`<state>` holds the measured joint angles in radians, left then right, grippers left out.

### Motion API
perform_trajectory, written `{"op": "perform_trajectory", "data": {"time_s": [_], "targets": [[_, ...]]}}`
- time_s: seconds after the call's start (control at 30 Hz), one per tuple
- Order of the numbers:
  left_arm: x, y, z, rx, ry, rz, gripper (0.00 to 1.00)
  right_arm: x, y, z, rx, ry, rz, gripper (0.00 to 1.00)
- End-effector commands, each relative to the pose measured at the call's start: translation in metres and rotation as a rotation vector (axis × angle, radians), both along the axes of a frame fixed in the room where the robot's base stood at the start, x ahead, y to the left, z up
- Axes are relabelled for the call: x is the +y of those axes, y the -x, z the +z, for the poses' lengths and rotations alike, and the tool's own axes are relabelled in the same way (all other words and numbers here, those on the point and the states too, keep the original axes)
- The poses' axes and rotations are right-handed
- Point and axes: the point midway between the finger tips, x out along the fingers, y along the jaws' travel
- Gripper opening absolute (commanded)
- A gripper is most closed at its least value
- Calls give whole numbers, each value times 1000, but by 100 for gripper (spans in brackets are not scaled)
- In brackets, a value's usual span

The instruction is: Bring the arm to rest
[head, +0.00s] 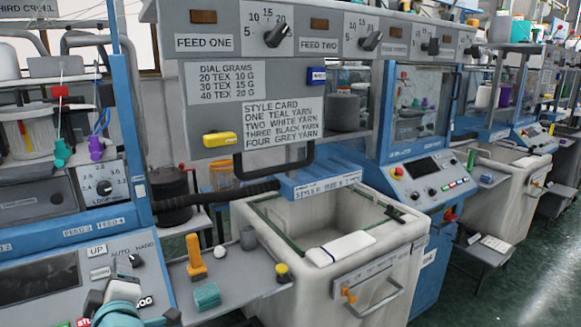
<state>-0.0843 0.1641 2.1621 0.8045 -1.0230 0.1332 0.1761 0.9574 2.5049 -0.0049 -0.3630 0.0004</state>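What looks like my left gripper (124,292) shows at the bottom left, low in front of the blue machine's control panel (40,280). Only a small dark, white and teal part of that arm is in the picture. Its fingertips are not clear against the panel, so I cannot tell whether it is open or shut, or whether it touches the panel. My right gripper is not in view.
The dial panel (265,80) hangs above.

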Motion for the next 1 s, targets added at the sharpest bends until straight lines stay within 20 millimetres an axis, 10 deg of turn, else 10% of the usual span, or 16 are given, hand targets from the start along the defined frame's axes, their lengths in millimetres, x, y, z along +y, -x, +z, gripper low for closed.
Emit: {"op": "perform_trajectory", "data": {"time_s": [0.27,0.47,0.73,1.0], "targets": [[-12,-10,-109,237,-45,-73,65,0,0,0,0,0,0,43],[-47,10,-236,531,-67,-268,65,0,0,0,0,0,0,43],[-135,127,-406,1009,-3,-756,65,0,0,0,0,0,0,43],[-202,242,-441,1260,42,-1250,65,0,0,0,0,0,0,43]]}}
